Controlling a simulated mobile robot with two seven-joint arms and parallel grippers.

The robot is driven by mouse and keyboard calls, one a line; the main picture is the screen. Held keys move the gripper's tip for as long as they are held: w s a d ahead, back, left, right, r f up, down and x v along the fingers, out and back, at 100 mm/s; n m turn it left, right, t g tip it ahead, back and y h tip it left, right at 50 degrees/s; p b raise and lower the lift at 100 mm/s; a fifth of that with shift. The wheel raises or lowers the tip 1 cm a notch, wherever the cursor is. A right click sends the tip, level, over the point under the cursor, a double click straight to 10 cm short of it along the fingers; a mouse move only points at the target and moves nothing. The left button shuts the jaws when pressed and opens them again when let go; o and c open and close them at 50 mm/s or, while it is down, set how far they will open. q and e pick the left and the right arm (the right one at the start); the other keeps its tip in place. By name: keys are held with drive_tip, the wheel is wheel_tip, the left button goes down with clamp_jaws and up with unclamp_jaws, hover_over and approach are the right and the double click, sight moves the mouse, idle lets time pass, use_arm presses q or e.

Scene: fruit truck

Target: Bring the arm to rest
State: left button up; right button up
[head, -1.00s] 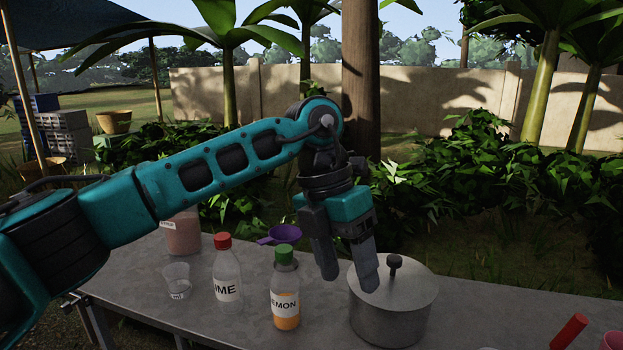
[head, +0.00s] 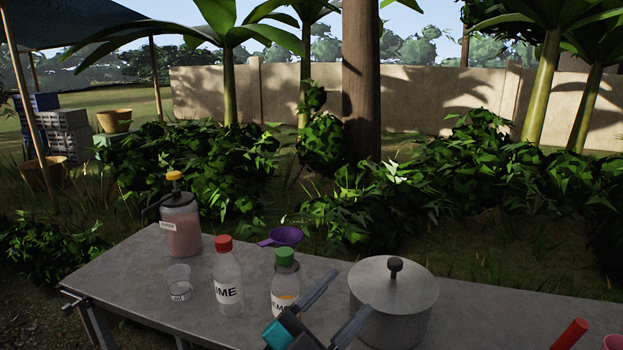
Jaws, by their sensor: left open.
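My left gripper (head: 342,308) shows at the bottom of the head view, low in front of the table. Its two fingers are apart and point up and to the right, with nothing between them. It covers the lower part of the lemon bottle (head: 285,280), which has a green cap. The left finger overlaps the bottle in the picture; I cannot tell whether they touch. The rest of my left arm is out of view. My right gripper is not in view.
The grey table (head: 130,278) also bears a lime bottle (head: 228,284) with a red cap, a clear cup (head: 179,283), a pink-filled jar (head: 181,228) and a purple funnel (head: 281,237). A red-handled item (head: 570,334) is at the right. Bushes stand behind the table.

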use_arm(q)
drive_tip(key=a+f+n+t+y, duration=0.3)
drive_tip(key=a+f+n+y, duration=0.4)
drive_tip(key=f+n+y, duration=0.15)
drive_tip(key=s+a+f+n+g+y, duration=0.3)
drive_tip(key=s+a+f, duration=0.4)
drive_tip(key=f, duration=0.3)
drive_tip(key=s+a+f+n+g+y, duration=0.3)
drive_tip(key=s+a+f+n+y, duration=0.2)
drive_tip(key=f, duration=0.5)
drive_tip(key=s+a, duration=0.2)
drive_tip(key=s, duration=0.1)
drive_tip(key=shift+s+a, duration=0.25)
drive_tip(key=shift+a, duration=0.05)
use_arm(e)
drive_tip(key=s+d+f+m+g, duration=0.2)
drive_tip(key=s+d+f+m, duration=0.1)
drive_tip(key=m, duration=0.9)
drive_tip(key=shift+s+d+f+m, duration=0.3)
drive_tip(key=shift+s+d+f, duration=0.1)
drive_tip(key=shift+s+d, duration=0.25)
